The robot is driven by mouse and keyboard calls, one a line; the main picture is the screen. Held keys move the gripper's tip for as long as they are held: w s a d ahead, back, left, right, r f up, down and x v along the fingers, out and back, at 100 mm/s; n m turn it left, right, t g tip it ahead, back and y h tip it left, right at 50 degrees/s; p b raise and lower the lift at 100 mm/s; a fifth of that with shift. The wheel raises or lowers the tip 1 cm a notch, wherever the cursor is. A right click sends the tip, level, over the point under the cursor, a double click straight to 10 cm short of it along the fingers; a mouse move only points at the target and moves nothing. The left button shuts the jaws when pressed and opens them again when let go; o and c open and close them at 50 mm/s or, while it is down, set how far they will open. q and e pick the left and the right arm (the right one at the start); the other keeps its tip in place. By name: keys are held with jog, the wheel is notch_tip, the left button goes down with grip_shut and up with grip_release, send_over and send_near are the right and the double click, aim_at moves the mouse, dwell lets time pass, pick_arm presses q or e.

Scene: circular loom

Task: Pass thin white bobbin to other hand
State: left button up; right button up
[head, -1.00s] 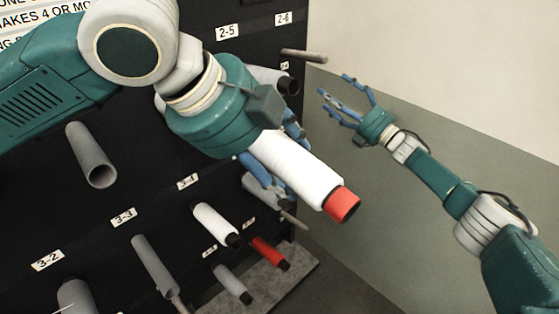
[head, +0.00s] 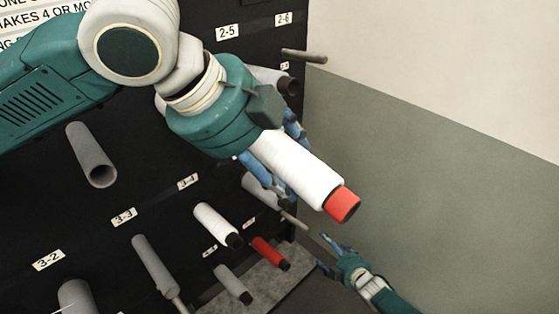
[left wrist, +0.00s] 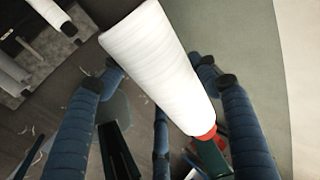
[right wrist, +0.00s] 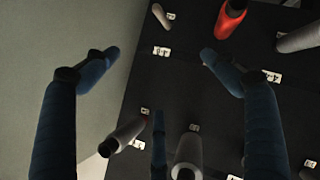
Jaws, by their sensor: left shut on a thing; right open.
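A white bobbin with a red end (head: 298,170) is held by my left gripper (head: 272,160) in front of the black rack. The blue left fingers are closed around its far half, and its red end points down and right. In the left wrist view the white bobbin (left wrist: 160,65) lies between the fingers (left wrist: 155,95). My right gripper (head: 330,258) is low at the lower right in the head view, apart from the bobbin. In the right wrist view its fingers (right wrist: 155,70) are spread and empty, facing the rack.
The black rack (head: 110,235) carries several pegs and bobbins: a white bobbin (head: 217,224), a red bobbin (head: 269,253) and grey tubes (head: 90,155). The grey-green wall (head: 440,180) stands at the right. The space between bobbin and wall is free.

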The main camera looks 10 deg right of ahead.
jog(key=s+a+f+m+g+h, duration=0.1)
jog(key=s+f+m+g, duration=0.15)
jog(key=s+f, duration=0.75)
jog(key=s+f+m+g+h, duration=0.1)
jog(key=s+f+m+g, duration=0.15)
jog(key=s+f, duration=0.8)
pick_arm(q)
jog(key=o, duration=0.8)
jog(key=c, duration=1.4)
pick_arm(e)
jog(key=s+a+f+m+g, duration=0.1)
jog(key=s+m+g, duration=0.1)
jog(key=s, duration=1.4)
jog(key=s+a+f+m+g, duration=0.1)
jog(key=s+g, duration=0.3)
jog(key=s, duration=1.3)
jog(key=shift+s+a+f+m+h, duration=0.15)
jog(key=shift+a+f+m+h, duration=0.2)
jog(key=shift+f+m, duration=0.35)
